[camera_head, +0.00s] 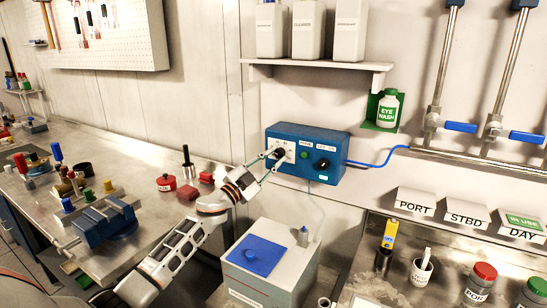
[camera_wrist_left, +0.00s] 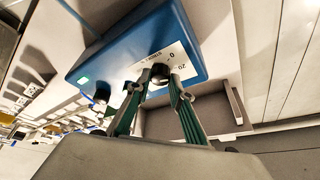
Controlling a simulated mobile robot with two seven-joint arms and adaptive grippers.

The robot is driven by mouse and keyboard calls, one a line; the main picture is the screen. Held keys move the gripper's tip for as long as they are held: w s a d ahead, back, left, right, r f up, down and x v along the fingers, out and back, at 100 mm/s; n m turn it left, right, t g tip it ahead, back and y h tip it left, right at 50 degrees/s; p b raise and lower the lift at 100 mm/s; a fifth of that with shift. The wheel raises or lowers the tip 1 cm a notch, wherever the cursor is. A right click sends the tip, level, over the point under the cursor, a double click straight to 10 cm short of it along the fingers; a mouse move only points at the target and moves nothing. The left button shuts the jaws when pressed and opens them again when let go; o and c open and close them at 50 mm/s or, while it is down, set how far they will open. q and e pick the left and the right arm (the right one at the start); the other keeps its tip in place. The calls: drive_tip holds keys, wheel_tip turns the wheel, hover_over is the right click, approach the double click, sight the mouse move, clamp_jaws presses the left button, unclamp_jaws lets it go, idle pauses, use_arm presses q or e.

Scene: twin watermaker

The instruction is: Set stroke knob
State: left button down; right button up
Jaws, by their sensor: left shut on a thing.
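A blue control box (camera_head: 338,149) is on the wall below the shelf. The stroke knob (camera_wrist_left: 160,71) is a dark round knob on a white scale plate (camera_wrist_left: 187,66), where "0" and "20" can be read. My left gripper (camera_head: 276,158) reaches the left part of the box front, and its fingers are shut on this knob. In the left wrist view the green-padded fingers (camera_wrist_left: 158,84) close in on both sides of the knob. The fingers partly hide the knob and its setting cannot be read. My right gripper is not in view.
The box also has a green button (camera_head: 305,155) and a second black knob (camera_head: 323,164). A blue cable (camera_head: 372,162) leaves its right side. A shelf (camera_head: 318,64) with white bottles is above. A grey-white cabinet (camera_head: 270,268) with a blue lid stands below.

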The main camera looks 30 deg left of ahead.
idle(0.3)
use_arm(q)
drive_tip(key=c, duration=1.8)
unclamp_jaws()
drive_tip(key=shift+s, duration=0.1)
drive_tip(key=v, duration=1.1)
drive_tip(key=shift+s+a+f, duration=0.15)
drive_tip(key=shift+s+a, duration=0.05)
drive_tip(key=shift+s, duration=0.15)
